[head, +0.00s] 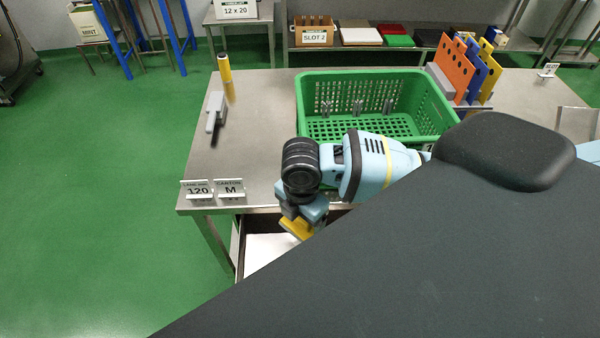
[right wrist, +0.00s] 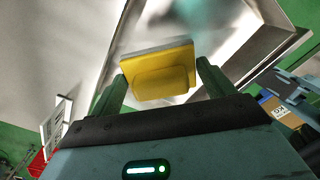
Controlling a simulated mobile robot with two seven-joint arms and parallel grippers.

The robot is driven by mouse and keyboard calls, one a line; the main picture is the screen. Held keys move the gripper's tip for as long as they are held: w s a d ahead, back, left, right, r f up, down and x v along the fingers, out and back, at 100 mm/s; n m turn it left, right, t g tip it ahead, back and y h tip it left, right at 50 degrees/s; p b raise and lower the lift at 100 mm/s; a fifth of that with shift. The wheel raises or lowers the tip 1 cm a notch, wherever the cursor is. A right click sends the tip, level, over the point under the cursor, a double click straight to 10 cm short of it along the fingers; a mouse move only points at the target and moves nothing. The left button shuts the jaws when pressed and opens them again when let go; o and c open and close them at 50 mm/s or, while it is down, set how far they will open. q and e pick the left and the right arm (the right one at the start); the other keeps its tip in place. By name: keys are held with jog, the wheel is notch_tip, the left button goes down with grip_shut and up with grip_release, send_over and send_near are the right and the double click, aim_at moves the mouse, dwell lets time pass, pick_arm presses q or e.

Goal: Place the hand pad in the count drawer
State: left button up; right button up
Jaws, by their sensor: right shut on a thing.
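The hand pad is a yellow block with a grey layer. It shows in the head view (head: 297,228) below my right gripper (head: 306,211), and in the right wrist view (right wrist: 160,78) between the two fingers. My right gripper is shut on it. The count drawer (head: 240,250) stands open under the front edge of the steel table, with a white surface inside. The pad is held over or near the drawer opening; its height above the drawer floor is hard to tell. My dark body hides the drawer's right part. My left gripper is not in view.
A green crate (head: 375,82) stands on the steel table (head: 255,140) behind my right arm. A grey tool (head: 214,112) and a yellow cylinder (head: 224,68) are on the left.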

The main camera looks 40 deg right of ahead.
notch_tip(320, 180, down, 9)
jog(key=shift+r+b, duration=0.1)
jog(key=shift+b, duration=0.4)
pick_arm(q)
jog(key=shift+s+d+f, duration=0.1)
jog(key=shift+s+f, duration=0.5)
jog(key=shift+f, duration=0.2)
pick_arm(e)
jog(key=shift+f, duration=0.3)
jog(key=shift+f+b, duration=0.4)
jog(key=shift+f, duration=1.9)
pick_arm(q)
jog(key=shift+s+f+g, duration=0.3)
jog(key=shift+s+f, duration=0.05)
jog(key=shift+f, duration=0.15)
pick_arm(e)
jog(key=shift+r, duration=0.1)
jog(key=o, duration=1)
notch_tip(320, 180, up, 11)
jog(key=shift+f+p, duration=0.1)
jog(key=shift+p, duration=0.75)
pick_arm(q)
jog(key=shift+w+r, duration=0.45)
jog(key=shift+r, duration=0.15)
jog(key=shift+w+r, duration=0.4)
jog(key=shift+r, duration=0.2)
pick_arm(e)
jog(key=shift+r, duration=0.6)
